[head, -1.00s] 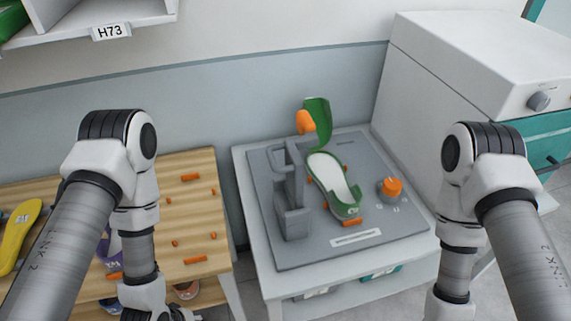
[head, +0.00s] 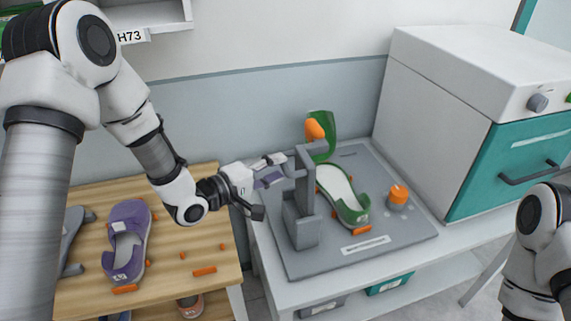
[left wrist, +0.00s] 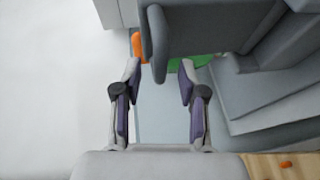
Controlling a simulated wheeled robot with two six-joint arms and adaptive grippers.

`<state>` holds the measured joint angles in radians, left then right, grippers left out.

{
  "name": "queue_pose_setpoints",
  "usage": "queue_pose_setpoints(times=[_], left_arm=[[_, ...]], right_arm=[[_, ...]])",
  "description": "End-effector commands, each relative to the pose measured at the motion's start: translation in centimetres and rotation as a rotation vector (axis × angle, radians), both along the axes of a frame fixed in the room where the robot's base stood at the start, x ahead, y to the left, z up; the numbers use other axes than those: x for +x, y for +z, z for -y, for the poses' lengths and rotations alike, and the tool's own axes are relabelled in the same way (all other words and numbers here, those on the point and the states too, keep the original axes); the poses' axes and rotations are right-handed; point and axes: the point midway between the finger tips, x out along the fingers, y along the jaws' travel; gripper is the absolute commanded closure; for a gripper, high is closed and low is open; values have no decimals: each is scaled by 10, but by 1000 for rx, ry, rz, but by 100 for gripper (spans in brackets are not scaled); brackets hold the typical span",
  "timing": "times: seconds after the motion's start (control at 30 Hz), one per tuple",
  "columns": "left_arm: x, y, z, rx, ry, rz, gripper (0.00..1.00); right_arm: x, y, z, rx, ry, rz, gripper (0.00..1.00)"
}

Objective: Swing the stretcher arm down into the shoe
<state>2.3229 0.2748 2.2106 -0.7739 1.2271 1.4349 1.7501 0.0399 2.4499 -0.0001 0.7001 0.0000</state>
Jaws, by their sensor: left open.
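The grey stretcher (head: 306,228) stands just left of the shoe. Its arm is raised, with an orange end (head: 314,130) above the shoe's back. My left gripper (head: 272,184) is open and empty, left of the stretcher's upright, pointing at it. In the left wrist view my open fingers (left wrist: 160,78) have a grey bar of the stretcher (left wrist: 156,45) ahead between their tips. The orange end (left wrist: 137,44) shows behind it. My right gripper is out of view.
An orange knob (head: 398,195) is on the plate right of the shoe. A white and teal machine (head: 440,120) stands at the right. A wooden table (head: 190,235) with a purple shoe (head: 128,240) and orange pegs is at the left. The wall is close behind.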

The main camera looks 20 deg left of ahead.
Motion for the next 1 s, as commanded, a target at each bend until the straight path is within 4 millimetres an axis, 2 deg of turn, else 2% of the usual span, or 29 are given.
queue_pose_setpoints(times=[0.17, 0.43, 0.47, 0.5, 0.57, 0.83, 1.0], left_arm=[[22, -3, 14, 2, 0, 0, 59], [25, -5, 17, -1, 0, -1, 59], [25, -5, 17, -1, 0, -1, 66], [25, -5, 17, -1, 0, -1, 80], [25, -5, 17, 0, 0, -1, 100], [25, -5, 17, 2, 0, -2, 100], [26, -1, 19, 24, 0, -16, 100]], right_arm=[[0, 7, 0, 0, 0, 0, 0], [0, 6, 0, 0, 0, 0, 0], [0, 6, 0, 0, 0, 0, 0], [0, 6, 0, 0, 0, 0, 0], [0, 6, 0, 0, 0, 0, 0], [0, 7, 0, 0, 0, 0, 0], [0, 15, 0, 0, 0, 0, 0]])
